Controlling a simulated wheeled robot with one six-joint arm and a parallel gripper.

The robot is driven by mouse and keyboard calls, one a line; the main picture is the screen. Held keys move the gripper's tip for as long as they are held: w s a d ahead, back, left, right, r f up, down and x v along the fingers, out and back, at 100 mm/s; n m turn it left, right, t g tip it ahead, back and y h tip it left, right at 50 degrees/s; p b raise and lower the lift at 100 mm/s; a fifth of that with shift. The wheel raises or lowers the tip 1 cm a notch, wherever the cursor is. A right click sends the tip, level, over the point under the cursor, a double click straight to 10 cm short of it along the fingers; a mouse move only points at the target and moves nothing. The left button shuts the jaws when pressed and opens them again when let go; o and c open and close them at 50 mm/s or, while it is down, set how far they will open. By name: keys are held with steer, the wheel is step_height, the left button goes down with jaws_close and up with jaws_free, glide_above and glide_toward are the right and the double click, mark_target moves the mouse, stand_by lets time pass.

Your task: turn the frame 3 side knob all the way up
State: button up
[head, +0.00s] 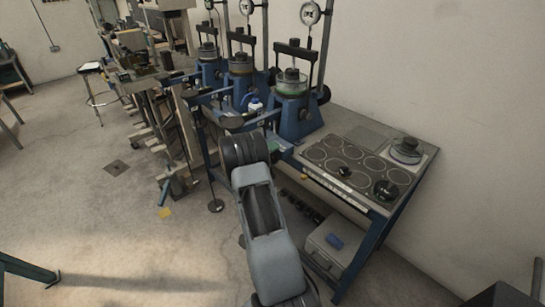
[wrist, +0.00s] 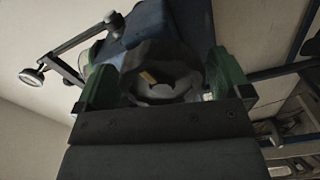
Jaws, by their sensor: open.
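A round scalloped grey knob (wrist: 165,82) with a small orange mark shows in the wrist view, on the side of a blue frame (wrist: 165,25). My gripper (wrist: 164,68) is open, with one green finger on each side of the knob. I cannot tell whether either finger touches it. In the head view the nearest blue frame (head: 297,122) stands at the left end of the bench, with a dark knob on its right side (head: 323,94). My arm hides my gripper and the knob between its fingers there. No frame number is readable.
Two more blue frames (head: 240,82) stand behind in a row, with gauges on posts above. A bench top (head: 365,135) with round dishes and dark knobs lies to the right. A grey box (head: 330,255) sits below it. The floor at left is mostly clear.

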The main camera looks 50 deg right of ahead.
steer(key=a+p, duration=0.2)
steer(key=a, duration=0.4)
steer(key=shift+w, duration=0.2)
steer(key=shift+f, duration=0.1)
stand_by(0.6)
